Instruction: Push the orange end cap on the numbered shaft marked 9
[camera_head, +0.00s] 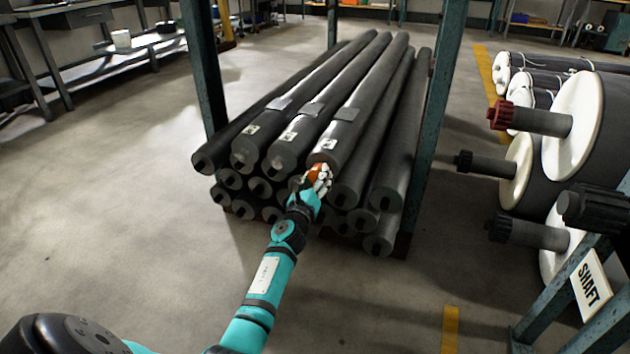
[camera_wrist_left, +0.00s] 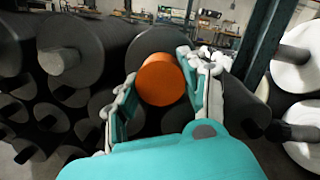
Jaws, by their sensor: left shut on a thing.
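The orange end cap (camera_wrist_left: 160,80) sits between the two fingers of my left gripper (camera_head: 318,180), which is shut on it. In the left wrist view the gripper (camera_wrist_left: 160,95) has one finger on each side of the cap. The cap's round face points toward me. Directly behind it is the end of a grey roll (camera_wrist_left: 160,42), in the top layer of the stack. That roll bears a white label (camera_head: 329,144) in the head view; its number is too small to read. I cannot tell whether the cap touches the shaft end. My right gripper is not in view.
The stacked grey rolls (camera_head: 375,110) lie between teal posts (camera_head: 203,65). Large rolls with white end discs (camera_head: 573,120) and protruding shafts stand at the right, near a SHAFT sign (camera_head: 590,285). The floor at the left is clear up to a workbench (camera_head: 120,55).

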